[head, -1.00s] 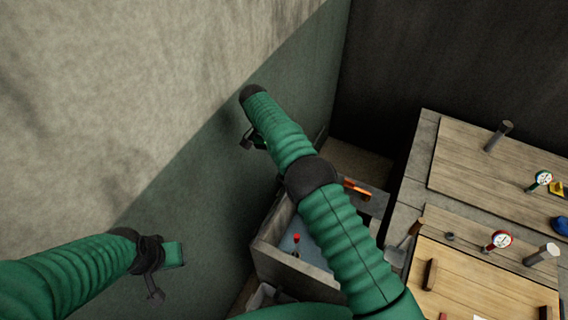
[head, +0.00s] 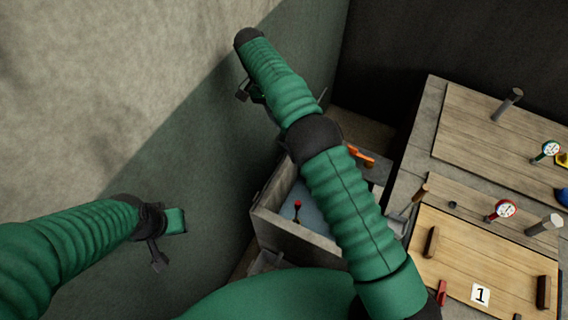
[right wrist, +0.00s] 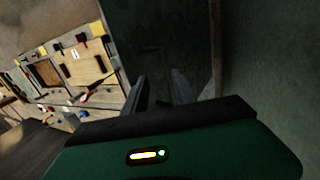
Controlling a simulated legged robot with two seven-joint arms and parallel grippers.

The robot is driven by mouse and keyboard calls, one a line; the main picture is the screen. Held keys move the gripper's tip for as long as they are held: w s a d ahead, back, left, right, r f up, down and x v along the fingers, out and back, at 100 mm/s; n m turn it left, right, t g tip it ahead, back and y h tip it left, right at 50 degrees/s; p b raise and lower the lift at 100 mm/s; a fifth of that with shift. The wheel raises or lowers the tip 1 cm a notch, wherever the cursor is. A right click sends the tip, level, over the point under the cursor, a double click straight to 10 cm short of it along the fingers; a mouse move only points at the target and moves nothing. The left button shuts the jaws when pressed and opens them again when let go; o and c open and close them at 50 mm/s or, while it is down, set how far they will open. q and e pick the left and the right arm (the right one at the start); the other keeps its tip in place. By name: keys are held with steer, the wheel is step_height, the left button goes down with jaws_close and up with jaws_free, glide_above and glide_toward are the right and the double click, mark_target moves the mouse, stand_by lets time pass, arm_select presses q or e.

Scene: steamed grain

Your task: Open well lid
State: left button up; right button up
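A pale wooden lid (head: 465,262) with two dark bar handles and a white "1" label lies flat on the worktop at the right of the head view. It also shows small in the right wrist view (right wrist: 88,68). My right gripper (head: 243,94) is raised near the wall, well left of the lid. In the right wrist view its two fingers (right wrist: 160,85) stand apart with nothing between them. My left gripper (head: 160,258) hangs in front of the wall at the lower left, far from the lid; its finger gap is unclear.
A second wooden board (head: 490,135) lies behind, with gauges (head: 503,209) and metal posts (head: 545,225) nearby. A grey box (head: 292,232) with a blue inside and a red-topped item stands left of the worktop, partly behind my right arm. The wall is close on the left.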

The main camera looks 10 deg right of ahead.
steer(key=s+a+r+b, duration=0.1)
steer(key=s+a+b, duration=0.2)
steer(key=s+b, duration=0.4)
steer(key=s, duration=0.8)
steer(key=shift+r, duration=0.2)
steer(key=shift+w, duration=0.1)
